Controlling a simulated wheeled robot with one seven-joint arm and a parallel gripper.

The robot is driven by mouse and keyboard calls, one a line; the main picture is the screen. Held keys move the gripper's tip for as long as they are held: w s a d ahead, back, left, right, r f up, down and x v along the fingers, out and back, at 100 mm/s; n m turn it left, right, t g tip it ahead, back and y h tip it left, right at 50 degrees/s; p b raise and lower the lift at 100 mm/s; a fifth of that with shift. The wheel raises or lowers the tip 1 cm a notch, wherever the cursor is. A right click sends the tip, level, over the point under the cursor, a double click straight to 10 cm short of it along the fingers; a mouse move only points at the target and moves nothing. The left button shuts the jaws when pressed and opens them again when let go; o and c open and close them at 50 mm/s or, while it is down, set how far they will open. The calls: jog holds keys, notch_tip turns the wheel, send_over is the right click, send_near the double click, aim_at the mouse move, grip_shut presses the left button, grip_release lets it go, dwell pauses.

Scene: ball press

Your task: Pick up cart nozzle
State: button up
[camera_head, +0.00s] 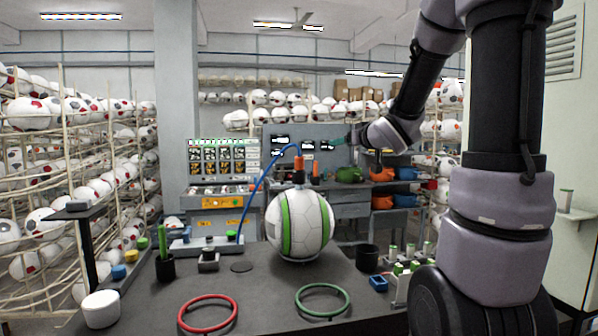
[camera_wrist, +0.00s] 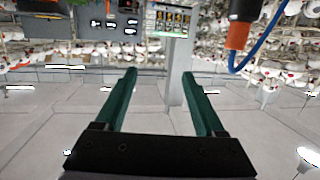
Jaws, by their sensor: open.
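The nozzle (camera_head: 298,163) is an orange piece with a dark lower part and a blue hose running down to the left. It stands upright above a white ball (camera_head: 311,222) with green bands. In the wrist view, which is upside down, the nozzle (camera_wrist: 237,36) is at the upper right, outside the fingers. My gripper (camera_head: 336,141) is right of the nozzle and a little higher, its green fingers pointing left. In the wrist view my gripper (camera_wrist: 160,73) is open, with nothing between its fingers.
A dark table (camera_head: 262,292) carries a red ring (camera_head: 181,318), a green ring (camera_head: 297,301), a black cup (camera_head: 367,258) and a white cup (camera_head: 101,309). A control panel (camera_head: 223,157) stands behind. Racks of balls line the left side. The blue hose (camera_head: 252,196) arcs left of the nozzle.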

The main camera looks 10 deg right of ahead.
aim_at(299, 170)
jog(key=a+f+n+g+y, duration=0.3)
jog(key=a+f+n+y, duration=0.35)
jog(key=y, duration=0.35)
jog(key=shift+n, duration=0.35)
jog(key=x, duration=1.1)
jog(key=shift+s+a, duration=0.25)
grip_shut()
